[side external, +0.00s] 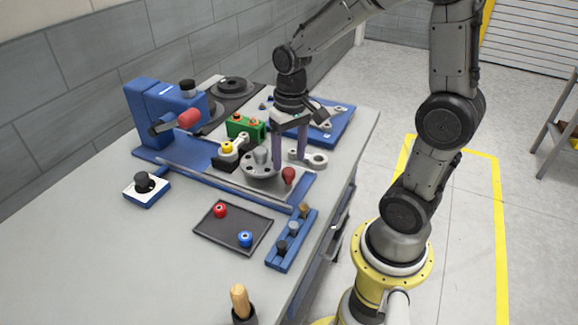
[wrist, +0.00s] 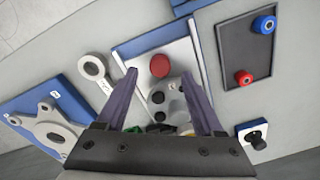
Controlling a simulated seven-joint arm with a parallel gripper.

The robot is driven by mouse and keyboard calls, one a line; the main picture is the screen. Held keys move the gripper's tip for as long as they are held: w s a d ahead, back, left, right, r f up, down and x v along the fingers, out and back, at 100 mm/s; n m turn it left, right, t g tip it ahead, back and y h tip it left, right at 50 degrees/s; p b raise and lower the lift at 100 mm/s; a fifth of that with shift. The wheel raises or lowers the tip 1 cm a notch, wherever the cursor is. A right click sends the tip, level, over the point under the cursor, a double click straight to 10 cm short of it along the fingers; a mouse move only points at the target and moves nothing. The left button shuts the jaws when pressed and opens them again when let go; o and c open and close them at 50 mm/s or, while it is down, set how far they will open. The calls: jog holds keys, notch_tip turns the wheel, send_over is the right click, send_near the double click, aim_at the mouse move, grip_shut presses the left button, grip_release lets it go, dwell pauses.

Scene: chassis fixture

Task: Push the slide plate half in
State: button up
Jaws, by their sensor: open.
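The slide plate is a light grey plate (side external: 302,183) on the blue fixture, with a red knob (side external: 288,175) near its front end. A round grey part with holes (side external: 260,165) stands behind the knob. In the wrist view the plate (wrist: 186,53) lies below my gripper, and its red knob (wrist: 160,65) appears between the fingertips. My gripper (side external: 290,165) is open and empty, fingers pointing down, close to the knob and the round part. I cannot tell whether a finger touches either. The far part of the plate is hidden by the fixture parts and gripper.
A blue press with a red handle (side external: 189,118) stands at the fixture's far left. A grey ring-ended link (wrist: 92,68) lies beside the plate. A dark tray (side external: 232,228) with red and blue pieces and a blue peg rack (side external: 291,241) sit in front.

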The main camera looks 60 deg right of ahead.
aim_at(289, 170)
jog(key=shift+a+f, duration=0.1)
jog(key=shift+f, duration=1.75)
grip_shut()
jog(key=shift+r, duration=0.1)
